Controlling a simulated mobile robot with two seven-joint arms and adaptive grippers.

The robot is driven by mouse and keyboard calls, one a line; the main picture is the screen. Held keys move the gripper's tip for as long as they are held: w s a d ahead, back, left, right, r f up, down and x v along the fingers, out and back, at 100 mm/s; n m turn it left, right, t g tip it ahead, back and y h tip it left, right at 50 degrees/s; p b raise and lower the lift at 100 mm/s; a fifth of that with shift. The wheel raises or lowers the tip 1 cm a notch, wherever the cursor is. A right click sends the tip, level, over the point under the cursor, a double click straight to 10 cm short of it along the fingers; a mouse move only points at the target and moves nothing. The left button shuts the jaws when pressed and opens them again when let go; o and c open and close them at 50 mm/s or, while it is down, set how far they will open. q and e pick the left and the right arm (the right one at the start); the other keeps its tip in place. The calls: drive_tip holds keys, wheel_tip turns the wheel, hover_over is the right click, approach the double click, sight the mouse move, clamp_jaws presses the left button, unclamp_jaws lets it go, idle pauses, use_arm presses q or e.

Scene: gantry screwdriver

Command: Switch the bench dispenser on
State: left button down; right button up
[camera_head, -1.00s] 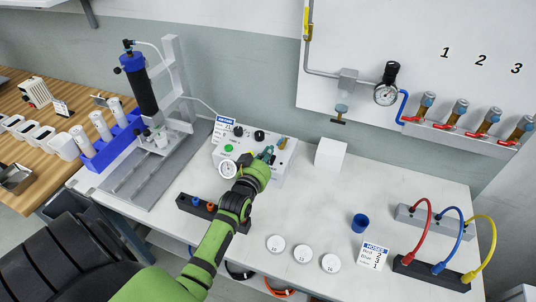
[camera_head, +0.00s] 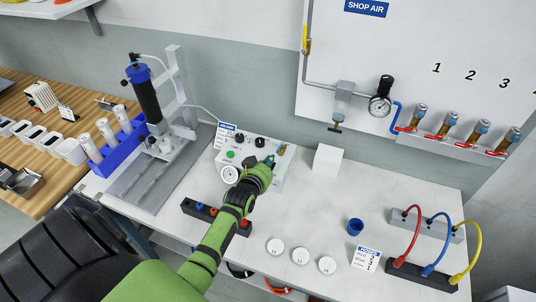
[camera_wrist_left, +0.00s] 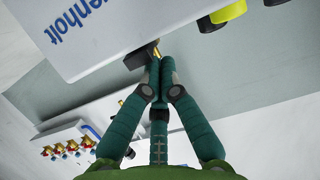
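The bench dispenser (camera_head: 228,165) is a pale box on the white bench, with a green button, dark knobs and a round gauge (camera_head: 230,174) on its face. My left gripper (camera_head: 269,160) is over its right part, and the hand hides some of that face. In the left wrist view the dispenser's white casing (camera_wrist_left: 120,25) is at the top. The teal fingers (camera_wrist_left: 158,66) are brought together, tips beside a small dark and brass fitting (camera_wrist_left: 139,57) at the casing's edge. I cannot tell whether they touch it. My right gripper is out of view.
A dispensing stand with a dark syringe barrel (camera_head: 147,100) is left of the dispenser. A white block (camera_head: 327,159) stands to its right. A black holder (camera_head: 200,209) is in front, beneath my arm. White discs (camera_head: 300,256) and a blue cup (camera_head: 355,227) lie to the right.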

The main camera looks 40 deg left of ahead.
use_arm(q)
drive_tip(key=shift+w+a+r+p, duration=0.1)
drive_tip(key=shift+w+r+p, duration=0.05)
drive_tip(key=shift+r+p, duration=0.9)
drive_tip(key=shift+w+r+p, duration=0.15)
drive_tip(key=shift+r+p, duration=0.75)
drive_tip(key=shift+r, duration=0.15)
drive_tip(key=b+v, duration=0.1)
drive_tip(key=v, duration=0.9)
